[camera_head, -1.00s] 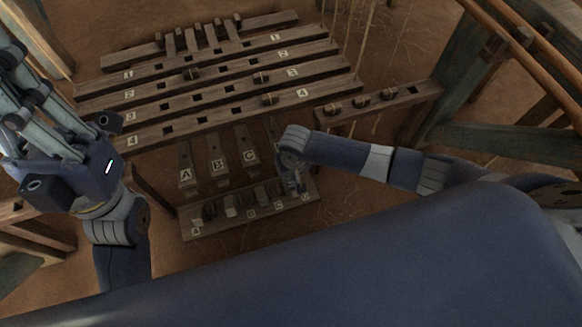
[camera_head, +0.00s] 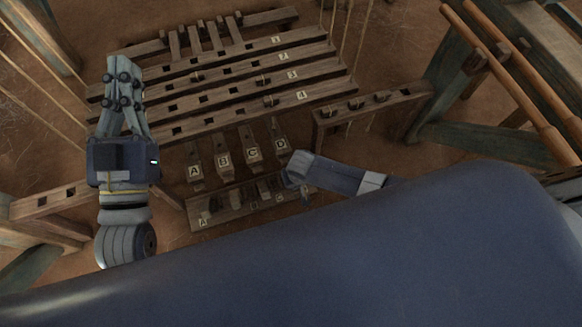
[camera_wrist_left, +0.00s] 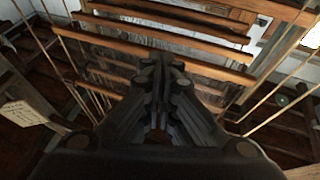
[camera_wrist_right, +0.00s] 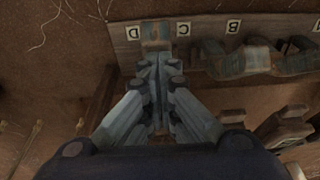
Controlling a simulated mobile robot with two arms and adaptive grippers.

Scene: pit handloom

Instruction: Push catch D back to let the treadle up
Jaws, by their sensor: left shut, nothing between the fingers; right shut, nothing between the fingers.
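The catch board (camera_head: 235,212) lies below the treadles, with lettered tags along its near edge. In the head view my right arm partly covers that end of the board. Treadle D (camera_head: 277,133) shows beyond it.
Treadles A (camera_head: 194,172), B (camera_head: 223,160) and C (camera_head: 252,153) stand beside treadle D. Numbered wooden bars (camera_head: 235,105) lie beyond them. A pegged beam (camera_head: 375,105) and cords are at right. Loom posts (camera_head: 35,40) stand at left.

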